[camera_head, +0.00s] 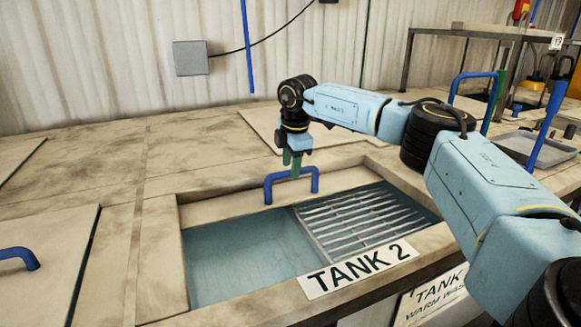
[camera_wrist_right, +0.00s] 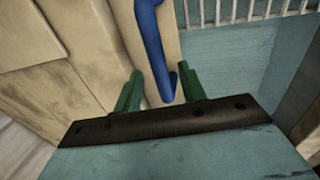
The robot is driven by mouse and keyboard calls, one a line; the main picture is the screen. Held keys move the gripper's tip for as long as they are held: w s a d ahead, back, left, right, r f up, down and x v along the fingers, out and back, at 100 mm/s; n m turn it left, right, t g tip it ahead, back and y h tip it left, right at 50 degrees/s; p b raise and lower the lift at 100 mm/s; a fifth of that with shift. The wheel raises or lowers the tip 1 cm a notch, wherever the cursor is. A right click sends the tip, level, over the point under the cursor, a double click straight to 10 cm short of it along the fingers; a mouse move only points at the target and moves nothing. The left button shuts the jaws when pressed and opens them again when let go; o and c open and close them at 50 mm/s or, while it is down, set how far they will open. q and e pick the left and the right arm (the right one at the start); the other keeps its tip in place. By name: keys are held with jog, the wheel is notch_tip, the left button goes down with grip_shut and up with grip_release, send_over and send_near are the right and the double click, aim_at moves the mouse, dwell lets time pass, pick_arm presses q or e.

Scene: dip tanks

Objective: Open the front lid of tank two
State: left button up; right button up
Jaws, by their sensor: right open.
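Tank two, marked by the TANK 2 label (camera_head: 358,270), is uncovered at its front, showing blue-green water (camera_head: 240,262) and a slatted rack (camera_head: 365,220). A beige lid panel (camera_head: 225,208) with a blue handle (camera_head: 291,180) is along the far edge of this opening; its exact tilt is hard to tell. My right gripper (camera_head: 292,165) is at the handle, pointing down. In the right wrist view, its green fingers (camera_wrist_right: 160,88) are open, with the blue handle (camera_wrist_right: 153,40) between or just beyond them; contact cannot be told. My left gripper is out of view.
Another beige lid (camera_head: 45,250) with a blue handle (camera_head: 20,258) lies at left. A flat panel (camera_head: 262,128) lies behind my right gripper. A metal tray (camera_head: 530,148) and a shelf (camera_head: 470,32) stand at right. The worktop at back left is clear.

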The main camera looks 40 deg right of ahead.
jog(key=shift+w+f, duration=0.2)
jog(key=shift+f, duration=0.5)
grip_shut()
